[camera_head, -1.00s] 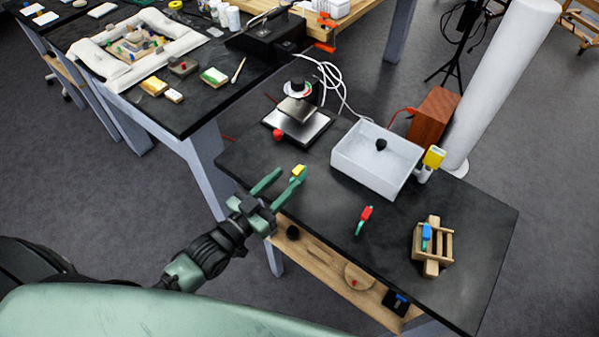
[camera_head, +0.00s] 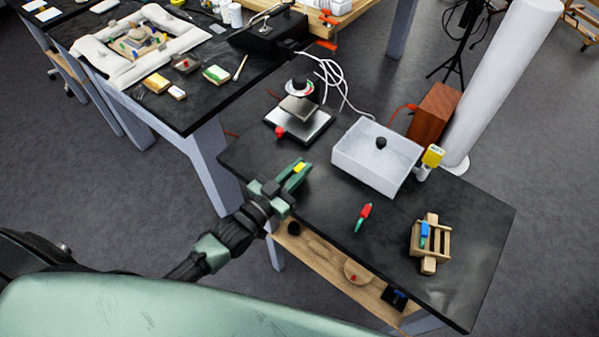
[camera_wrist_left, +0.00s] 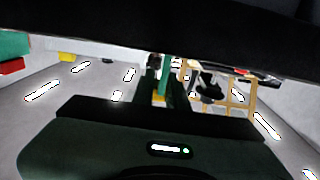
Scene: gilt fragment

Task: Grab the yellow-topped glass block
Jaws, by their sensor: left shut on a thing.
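The yellow-topped glass block (camera_head: 299,168) sits between the green fingers of my left gripper (camera_head: 296,173), over the left part of the dark side table (camera_head: 320,211). Mostly its yellow top shows; the fingers hide its sides. My left gripper is shut on it. I cannot tell whether the block still touches the table. In the left wrist view a small yellow patch (camera_wrist_left: 159,98) shows between the narrow fingers. My right gripper is not in view.
A scale-like device (camera_head: 298,120) stands behind the gripper, a white box (camera_head: 362,163) to its right. A red-and-green piece (camera_head: 363,216) and a wooden rack (camera_head: 430,246) with a blue-topped piece lie further right. The table's front edge is close to my arm.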

